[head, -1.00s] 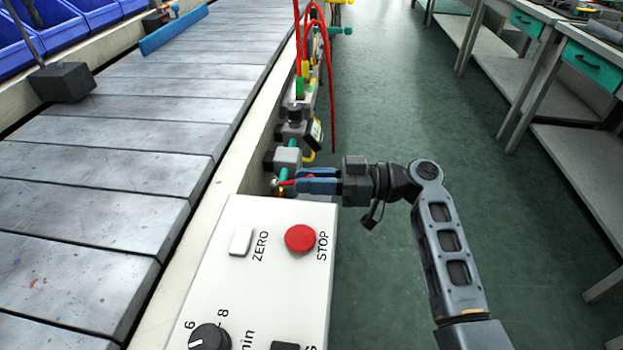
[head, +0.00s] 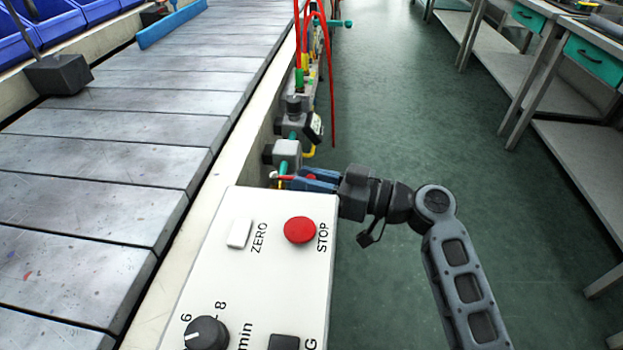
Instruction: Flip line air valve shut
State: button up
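The air valve's red lever (head: 284,177) shows at the side of the conveyor, just beyond the white control box. More red shows between the blue fingers of my gripper (head: 298,180). The fingers lie close on both sides of the lever and appear closed on it. My gripper reaches in from the right, tilted, and its lower part is close to the box's far right corner. The valve body is mostly hidden by the box and the fingers, so I cannot read the lever's exact angle.
The white control box (head: 268,262) with a red STOP button (head: 300,230) stands close in front. Grey air units (head: 290,150) and red hoses (head: 329,75) line the conveyor (head: 110,160) beyond. The green floor (head: 430,120) to the right is clear up to the workbenches (head: 590,130).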

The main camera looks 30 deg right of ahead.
jog(key=o, duration=0.3)
jog(key=shift+o, duration=0.2)
jog(key=v, duration=0.8)
dwell(0.4)
